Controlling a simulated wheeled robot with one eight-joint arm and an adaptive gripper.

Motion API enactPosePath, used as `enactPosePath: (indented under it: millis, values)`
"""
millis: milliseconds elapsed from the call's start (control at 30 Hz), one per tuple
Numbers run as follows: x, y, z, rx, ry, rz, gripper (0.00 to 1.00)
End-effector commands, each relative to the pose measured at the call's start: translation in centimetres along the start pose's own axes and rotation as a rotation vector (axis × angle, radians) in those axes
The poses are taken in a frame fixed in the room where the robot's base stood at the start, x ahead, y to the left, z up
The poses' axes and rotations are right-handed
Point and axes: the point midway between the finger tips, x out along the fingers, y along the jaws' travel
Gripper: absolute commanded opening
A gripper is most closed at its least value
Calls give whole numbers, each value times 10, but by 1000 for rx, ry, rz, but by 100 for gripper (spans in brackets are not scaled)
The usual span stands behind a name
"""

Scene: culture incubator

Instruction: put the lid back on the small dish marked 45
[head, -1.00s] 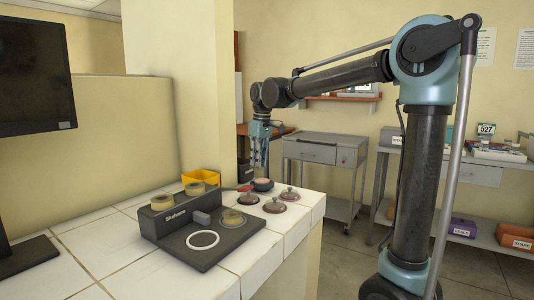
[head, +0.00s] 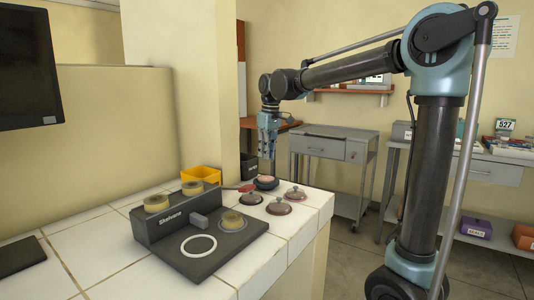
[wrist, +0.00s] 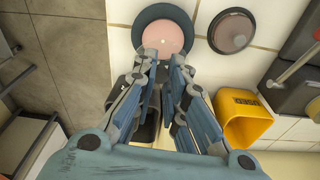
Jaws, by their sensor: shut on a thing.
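A small round dish with a dark rim (head: 266,185) stands at the back of the white tiled counter. In the wrist view its dark rim (wrist: 142,22) surrounds a pink disc (wrist: 160,24), with a small pale spot near its middle. My gripper (head: 268,160) points down above it. In the wrist view the fingertips (wrist: 164,56) are close together at the disc's near edge. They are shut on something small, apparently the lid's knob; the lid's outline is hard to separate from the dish. No number is readable on the dish.
Several lidded dishes stand close by, one at front (head: 278,207) and one at right (head: 295,193). A black device (head: 185,262) with round pieces is left of them. A yellow bin (head: 200,176) stands behind it. The counter's right edge is near.

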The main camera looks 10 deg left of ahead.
Motion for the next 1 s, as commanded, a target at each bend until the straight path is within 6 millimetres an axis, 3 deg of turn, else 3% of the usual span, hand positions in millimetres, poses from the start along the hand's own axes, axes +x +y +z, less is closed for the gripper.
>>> enactPosePath:
  millis: [700,1000]
  values:
    - [51,0,6,0,0,0,1]
    - [62,-1,7,-1,0,0,1]
